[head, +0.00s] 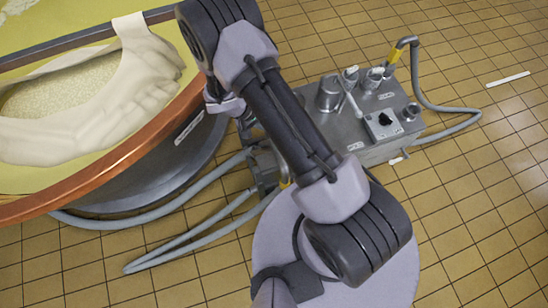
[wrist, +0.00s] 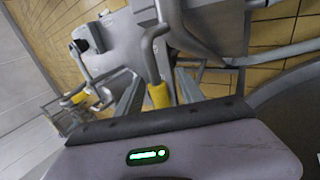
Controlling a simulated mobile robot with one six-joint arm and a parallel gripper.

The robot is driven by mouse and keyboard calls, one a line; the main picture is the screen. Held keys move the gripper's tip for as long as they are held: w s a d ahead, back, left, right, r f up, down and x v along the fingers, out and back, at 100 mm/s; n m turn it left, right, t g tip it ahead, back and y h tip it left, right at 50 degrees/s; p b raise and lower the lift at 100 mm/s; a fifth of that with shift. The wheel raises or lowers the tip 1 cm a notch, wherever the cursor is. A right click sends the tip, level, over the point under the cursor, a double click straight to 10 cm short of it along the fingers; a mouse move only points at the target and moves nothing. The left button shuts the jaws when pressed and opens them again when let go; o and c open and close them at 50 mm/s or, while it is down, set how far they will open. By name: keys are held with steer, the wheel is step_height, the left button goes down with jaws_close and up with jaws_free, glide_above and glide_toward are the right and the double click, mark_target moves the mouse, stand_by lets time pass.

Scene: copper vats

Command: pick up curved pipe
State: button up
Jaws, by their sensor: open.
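A curved grey pipe (wrist: 152,62) with a yellow sleeve (wrist: 160,95) stands in the middle of the wrist view. My gripper (wrist: 158,88) is open, with one finger on each side of the pipe near the yellow sleeve. I cannot tell whether either finger touches it. A second curved pipe with a yellow sleeve (head: 393,56) is at the far side of the metal pump unit in the head view.
The metal pump unit (head: 372,150) stands on the tiled floor (head: 480,230). A copper-rimmed vat (head: 110,175) is at the left. Grey hoses (head: 190,235) lie between vat and unit. A white strip (head: 508,79) lies on clear floor at the right.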

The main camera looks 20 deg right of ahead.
steer(key=shift+d+f, duration=0.3)
steer(key=shift+f, duration=0.25)
steer(key=shift+r, duration=0.2)
steer(key=shift+c, duration=0.5)
jaws_close()
step_height(320, 180, up, 18)
steer(key=p, duration=0.7)
steer(key=shift+w, duration=0.1)
